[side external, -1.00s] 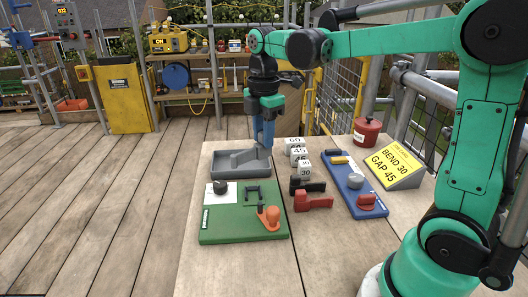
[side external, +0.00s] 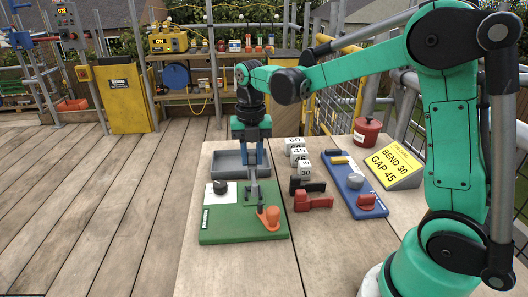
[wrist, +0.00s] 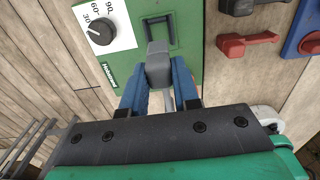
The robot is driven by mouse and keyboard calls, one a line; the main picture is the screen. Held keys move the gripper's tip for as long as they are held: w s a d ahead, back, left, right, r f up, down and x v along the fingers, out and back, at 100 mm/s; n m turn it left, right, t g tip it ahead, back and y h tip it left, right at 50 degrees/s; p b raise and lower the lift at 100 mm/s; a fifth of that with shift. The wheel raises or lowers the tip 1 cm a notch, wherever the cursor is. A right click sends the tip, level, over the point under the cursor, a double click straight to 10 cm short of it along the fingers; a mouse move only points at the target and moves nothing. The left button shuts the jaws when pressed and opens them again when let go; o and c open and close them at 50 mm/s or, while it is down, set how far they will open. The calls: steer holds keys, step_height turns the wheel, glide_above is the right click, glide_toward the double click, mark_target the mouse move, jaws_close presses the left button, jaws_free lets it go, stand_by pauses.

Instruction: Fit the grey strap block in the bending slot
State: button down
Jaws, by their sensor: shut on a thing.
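My gripper (side external: 251,163) is shut on the grey strap block (side external: 254,190), which hangs down over the green bending board (side external: 218,225). In the wrist view the grey strap block (wrist: 158,66) sits between my blue fingers (wrist: 157,84), with its far end close to the black bending slot frame (wrist: 158,26). In the side view its lower end is at the slot frame and covers part of it. I cannot tell whether it touches the frame or is inside it. The board also has a black dial (wrist: 100,32) marked 30, 60 and 90, and an orange lever (side external: 268,217).
The grey tray (side external: 227,163) is behind my gripper, partly hidden. White number blocks (side external: 297,150), black and red handles (side external: 314,202) and a blue board (side external: 346,182) stand to the right. A sign (side external: 393,163) reads BEND 30, GAP 45. A red pot (side external: 367,131) is behind.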

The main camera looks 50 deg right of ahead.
steer(key=shift+f, duration=2.45)
steer(key=shift+f, duration=0.55)
steer(key=c, duration=0.6)
jaws_free()
steer(key=shift+r, duration=3.55)
